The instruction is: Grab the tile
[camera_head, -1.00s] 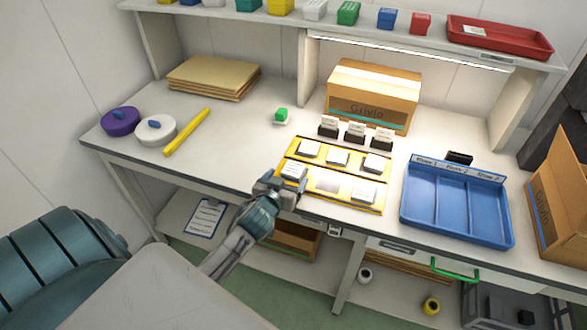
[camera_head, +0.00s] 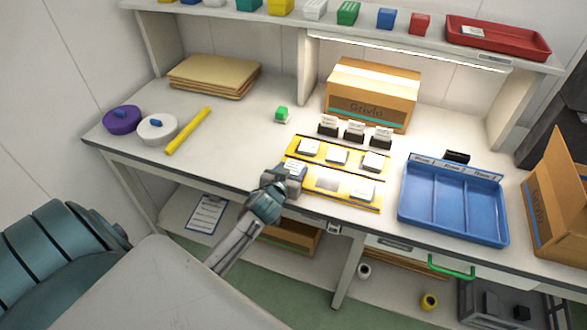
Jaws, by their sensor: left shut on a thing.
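A yellow rack (camera_head: 326,202) on the table carries white tiles in two rows. My left gripper (camera_head: 289,177) is at the left end of the front row. It is shut on a white tile (camera_head: 296,168) with dark print, which is partly hidden by the gripper. I cannot tell whether this tile is clear of the rack. Another tile (camera_head: 362,190) lies at the right of the front row, with a bare pale spot between. Three tiles, left (camera_head: 308,147), middle (camera_head: 336,157) and right (camera_head: 373,162), lie in the back row. My right gripper is not in view.
A blue three-part tray (camera_head: 452,207) stands right of the rack. Small dark holders with white cards (camera_head: 354,132) and a cardboard box (camera_head: 372,95) stand behind it. The table left of the rack is mostly clear.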

